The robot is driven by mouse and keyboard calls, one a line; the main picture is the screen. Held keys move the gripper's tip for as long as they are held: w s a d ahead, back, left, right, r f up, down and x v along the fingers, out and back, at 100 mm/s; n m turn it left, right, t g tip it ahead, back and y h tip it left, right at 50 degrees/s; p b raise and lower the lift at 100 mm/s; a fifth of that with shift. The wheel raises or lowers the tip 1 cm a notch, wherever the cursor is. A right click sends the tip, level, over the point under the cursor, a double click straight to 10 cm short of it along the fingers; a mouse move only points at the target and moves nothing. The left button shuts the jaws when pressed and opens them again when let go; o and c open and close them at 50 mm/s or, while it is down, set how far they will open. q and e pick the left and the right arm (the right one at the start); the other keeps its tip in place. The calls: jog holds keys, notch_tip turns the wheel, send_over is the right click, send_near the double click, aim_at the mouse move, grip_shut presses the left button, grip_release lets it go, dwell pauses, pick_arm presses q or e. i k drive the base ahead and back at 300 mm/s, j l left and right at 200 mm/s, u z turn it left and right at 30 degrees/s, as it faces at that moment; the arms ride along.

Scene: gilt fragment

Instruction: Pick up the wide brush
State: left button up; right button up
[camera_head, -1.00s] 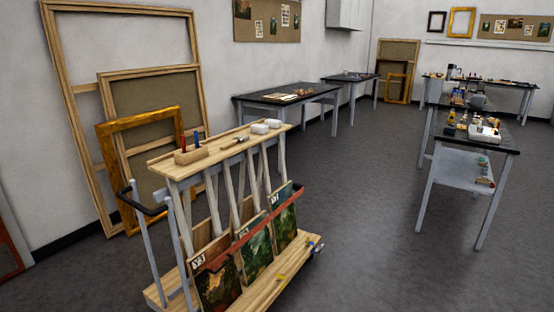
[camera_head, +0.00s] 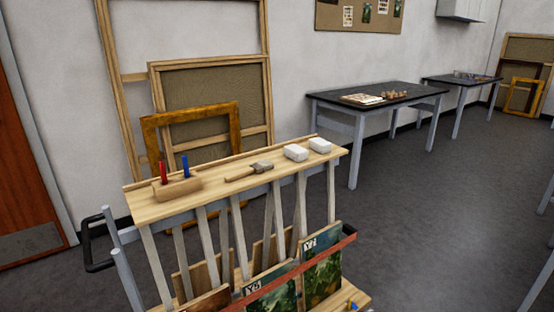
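A tool with a wooden handle and a wider grey-brown head (camera_head: 250,171) lies flat on the wooden top shelf (camera_head: 226,193) of a cart. It looks like the wide brush, but it is too small to be sure. The holder carries a red-handled tool (camera_head: 163,172) and a blue-handled tool (camera_head: 185,165), both upright. Neither of my grippers is in view.
Paintings (camera_head: 322,268) stand in the cart's lower rack. A black handle (camera_head: 97,246) juts out at its left. Frames lean on the wall behind. A dark table (camera_head: 380,98) stands behind right. The floor at right is clear.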

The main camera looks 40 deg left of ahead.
aim_at(264, 165)
jog(key=i+u, duration=0.35)
jog(key=u, duration=0.15)
jog(key=i+l+u, duration=0.25)
jog(key=u, duration=0.2)
jog(key=i+l+u, duration=0.35)
jog(key=u, duration=0.15)
